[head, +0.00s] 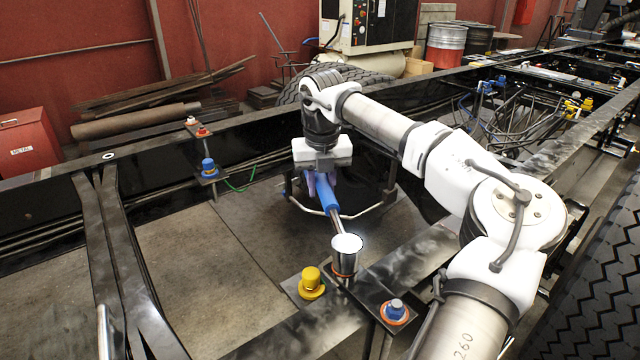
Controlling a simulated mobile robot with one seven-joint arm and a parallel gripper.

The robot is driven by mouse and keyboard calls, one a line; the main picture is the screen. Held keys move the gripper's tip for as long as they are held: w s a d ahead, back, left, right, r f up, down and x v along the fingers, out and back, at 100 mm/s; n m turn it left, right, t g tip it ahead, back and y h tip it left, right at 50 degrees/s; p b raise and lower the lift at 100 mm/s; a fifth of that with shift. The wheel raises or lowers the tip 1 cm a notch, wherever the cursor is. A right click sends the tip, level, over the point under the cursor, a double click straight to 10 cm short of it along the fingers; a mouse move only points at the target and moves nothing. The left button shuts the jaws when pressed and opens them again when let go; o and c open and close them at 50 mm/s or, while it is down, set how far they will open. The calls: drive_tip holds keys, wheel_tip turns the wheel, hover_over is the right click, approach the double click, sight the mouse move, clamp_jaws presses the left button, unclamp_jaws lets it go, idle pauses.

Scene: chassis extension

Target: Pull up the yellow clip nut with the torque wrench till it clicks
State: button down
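The torque wrench has a blue handle (327,195), a thin metal shaft and a wide silver head (346,257). My gripper (319,184) is shut on the blue handle, and the wrench slants down toward the front. The silver head is at a dark plate on the frame rail, with a bit of orange showing at its base. Whether it sits on a nut there is hidden. The yellow clip nut (311,281) stands on the plate just left of the head, with a small gap between them in the picture.
A blue nut on an orange ring (395,309) is right of the wrench head. Another blue nut (208,166) and a red one (202,131) sit on the far rail. Black chassis rails (90,215) cross the area. A large tyre (590,290) is at the right edge.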

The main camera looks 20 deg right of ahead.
drive_tip(key=shift+d, duration=0.3)
wheel_tip(320, 180, up, 7)
drive_tip(key=d+m+p, duration=0.1)
drive_tip(key=p, duration=0.4)
drive_tip(key=shift+s+d, duration=0.15)
drive_tip(key=shift+d, duration=0.05)
